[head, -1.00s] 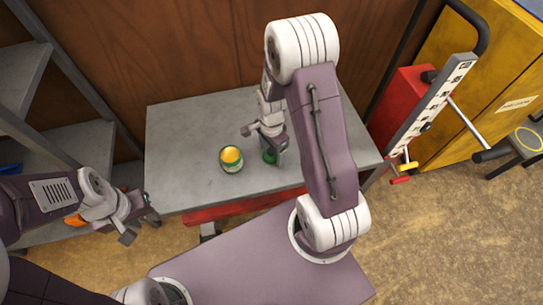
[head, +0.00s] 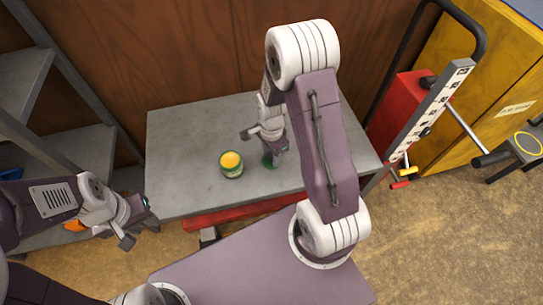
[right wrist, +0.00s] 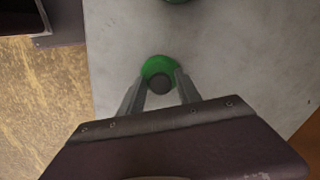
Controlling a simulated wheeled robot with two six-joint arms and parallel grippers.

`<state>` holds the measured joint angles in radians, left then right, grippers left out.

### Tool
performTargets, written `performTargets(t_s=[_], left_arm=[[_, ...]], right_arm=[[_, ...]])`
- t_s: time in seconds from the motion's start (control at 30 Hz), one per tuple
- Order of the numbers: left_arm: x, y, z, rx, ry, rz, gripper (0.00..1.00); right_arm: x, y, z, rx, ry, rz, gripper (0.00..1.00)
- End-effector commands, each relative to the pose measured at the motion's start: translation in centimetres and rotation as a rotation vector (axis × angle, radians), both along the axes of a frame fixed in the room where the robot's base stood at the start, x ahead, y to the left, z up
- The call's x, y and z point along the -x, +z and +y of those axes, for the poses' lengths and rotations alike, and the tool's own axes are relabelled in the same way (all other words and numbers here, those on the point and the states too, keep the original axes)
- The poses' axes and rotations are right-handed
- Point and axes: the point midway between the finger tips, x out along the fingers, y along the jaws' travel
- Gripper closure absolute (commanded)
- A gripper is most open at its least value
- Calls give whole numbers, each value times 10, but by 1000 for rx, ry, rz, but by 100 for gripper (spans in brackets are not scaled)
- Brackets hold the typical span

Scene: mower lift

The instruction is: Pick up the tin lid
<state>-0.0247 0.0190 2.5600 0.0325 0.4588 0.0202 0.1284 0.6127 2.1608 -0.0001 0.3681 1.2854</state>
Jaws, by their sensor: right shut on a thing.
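The tin lid (head: 268,161) is a small green disc with a dark round middle, at the centre of the grey table. My right gripper (head: 277,152) comes down over it from above, partly hiding it. In the right wrist view, the lid (right wrist: 158,66) lies between the fingertips of my right gripper (right wrist: 161,86), which is shut on it. I cannot tell whether the lid still touches the table. My left gripper (head: 139,222) is open and empty, off the table's left front corner.
A green tin with a yellow top (head: 231,164) stands left of the lid on the grey table (head: 190,130). Metal shelving (head: 75,150) stands at the left. A red-and-grey lift (head: 430,115) and yellow cabinet (head: 500,110) stand at the right. The table's left part is clear.

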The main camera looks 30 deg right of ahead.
Motion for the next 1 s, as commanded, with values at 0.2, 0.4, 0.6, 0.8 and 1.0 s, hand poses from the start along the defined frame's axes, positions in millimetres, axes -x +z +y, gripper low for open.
performTargets(t_s=[0.2, 0.4, 0.6, 0.8, 1.0], left_arm=[[0, 19, 0, 0, 0, 0, 64], [0, 28, 0, 0, 0, 0, 64], [0, 40, 0, 0, 0, 0, 64], [0, 44, 0, 0, 0, 0, 64], [0, 44, 0, 0, 0, 0, 64]], right_arm=[[-1, 40, 0, 1, 0, -3, 100], [40, 66, -20, 1, -5, -1, 100], [81, 92, -39, 0, -6, -1, 100], [102, 104, -48, 1, -2, -1, 100], [106, 105, -50, 0, -10, 0, 100]])
